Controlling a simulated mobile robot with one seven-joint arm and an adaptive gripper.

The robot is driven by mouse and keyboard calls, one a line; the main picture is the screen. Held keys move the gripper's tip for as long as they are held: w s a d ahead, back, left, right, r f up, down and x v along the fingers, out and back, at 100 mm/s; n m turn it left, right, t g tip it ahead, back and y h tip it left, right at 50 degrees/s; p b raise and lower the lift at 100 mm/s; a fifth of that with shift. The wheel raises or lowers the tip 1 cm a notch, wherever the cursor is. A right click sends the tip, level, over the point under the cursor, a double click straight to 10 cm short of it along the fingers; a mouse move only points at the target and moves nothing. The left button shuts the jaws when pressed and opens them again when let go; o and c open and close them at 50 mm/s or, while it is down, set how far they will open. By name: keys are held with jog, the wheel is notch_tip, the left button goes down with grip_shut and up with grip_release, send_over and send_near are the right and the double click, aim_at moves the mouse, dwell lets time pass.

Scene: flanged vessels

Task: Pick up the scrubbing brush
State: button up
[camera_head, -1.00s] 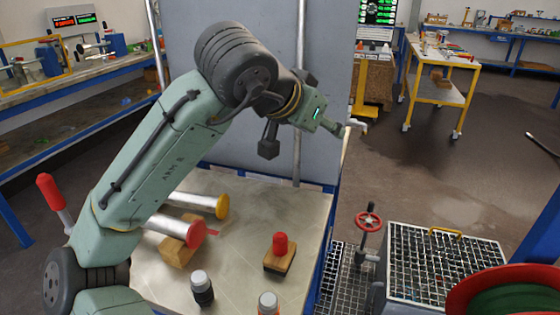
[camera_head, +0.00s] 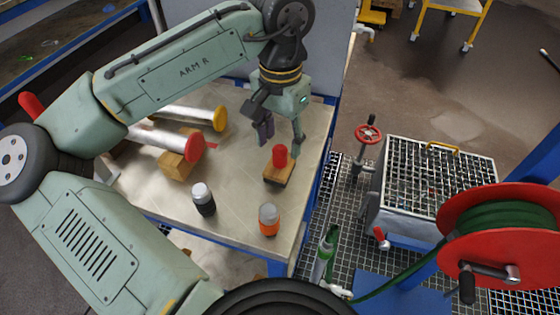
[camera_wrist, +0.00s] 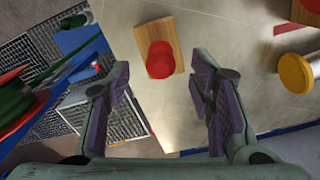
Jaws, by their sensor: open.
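The scrubbing brush, a wooden block (camera_head: 284,173) with an upright red knob (camera_head: 280,155), stands on the metal table near its right edge. In the wrist view its red knob (camera_wrist: 160,60) and wooden block (camera_wrist: 172,36) lie ahead of the fingers, a little left of the middle of the gap. My gripper (camera_head: 283,140) points down just above the brush, with its fingers apart and nothing between them. The wrist view also shows the open gripper (camera_wrist: 165,108), with purple pads. I cannot tell the exact height left between the fingertips and the knob.
On the metal table (camera_head: 240,190) stand a white-capped dark bottle (camera_head: 203,199) and an orange bottle (camera_head: 269,220). Flanged pipes with red (camera_head: 194,144) and yellow (camera_head: 219,118) ends lie to the left. A red valve wheel (camera_head: 368,134) and a hose reel (camera_head: 500,235) are to the right.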

aim_at(280, 147)
jog(key=shift+f, duration=1.55)
jog(key=shift+c, duration=0.3)
grip_shut()
